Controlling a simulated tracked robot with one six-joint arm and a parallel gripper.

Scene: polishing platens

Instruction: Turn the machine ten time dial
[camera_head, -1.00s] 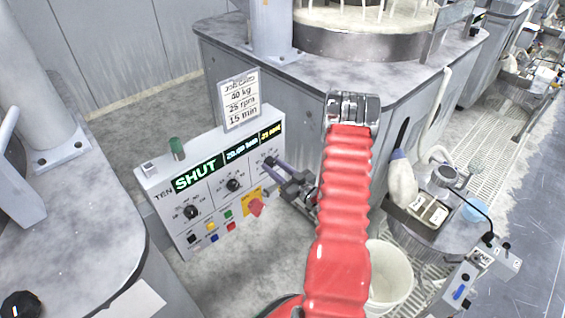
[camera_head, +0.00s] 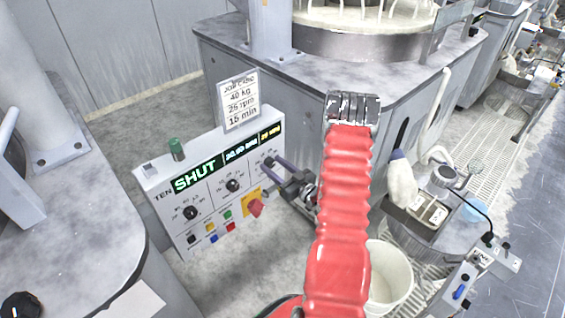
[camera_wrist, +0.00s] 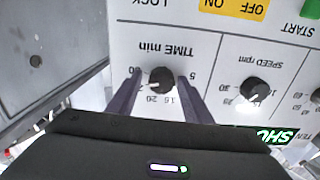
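The machine ten control box (camera_head: 205,235) stands at left centre in the head view, marked TEN, with a green SHUT display. Its time dial, a black knob (camera_wrist: 162,80) under "TIME min", sits between the two purple fingers of my gripper (camera_wrist: 158,92) in the wrist view, which shows the panel upside down. The fingers flank the knob with a small gap visible on the left; contact on the right is unclear. The knob's white mark points near the low-left numbers in that view. In the head view my gripper (camera_head: 268,172) reaches the panel's right side and largely hides this dial.
The speed dial (camera_wrist: 255,90) is beside the time dial. A red switch on yellow (camera_head: 255,207) and several coloured buttons lie below. A job card (camera_head: 238,100) stands on the box. A white bucket (camera_head: 392,275) and a large platen machine (camera_head: 300,85) are nearby.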

